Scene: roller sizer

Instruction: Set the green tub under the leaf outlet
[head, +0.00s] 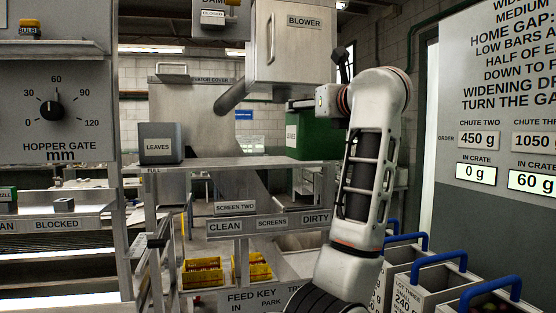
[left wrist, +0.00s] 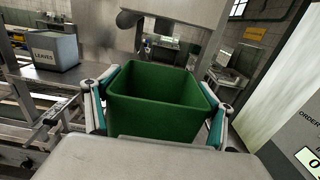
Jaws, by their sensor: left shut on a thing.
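The green tub (head: 306,139) is at the right end of the metal shelf (head: 225,162) in the head view. In the left wrist view the empty green tub (left wrist: 155,118) is upright, with the fingers of my left gripper (left wrist: 160,103) closed on its two sides. In the head view my left gripper (head: 325,99) is mostly hidden behind its arm. I cannot tell whether the tub's base touches the shelf. The leaf outlet, a dark slanted pipe (head: 233,96) below the blower (head: 292,45), opens left of the tub. My right gripper is not in view.
A grey tub marked LEAVES (head: 161,143) stands on the shelf's left end; it also shows in the left wrist view (left wrist: 54,50). The shelf between the tubs looks clear. Crates with blue handles (head: 437,265) stand at lower right. Yellow crates (head: 202,273) sit lower down.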

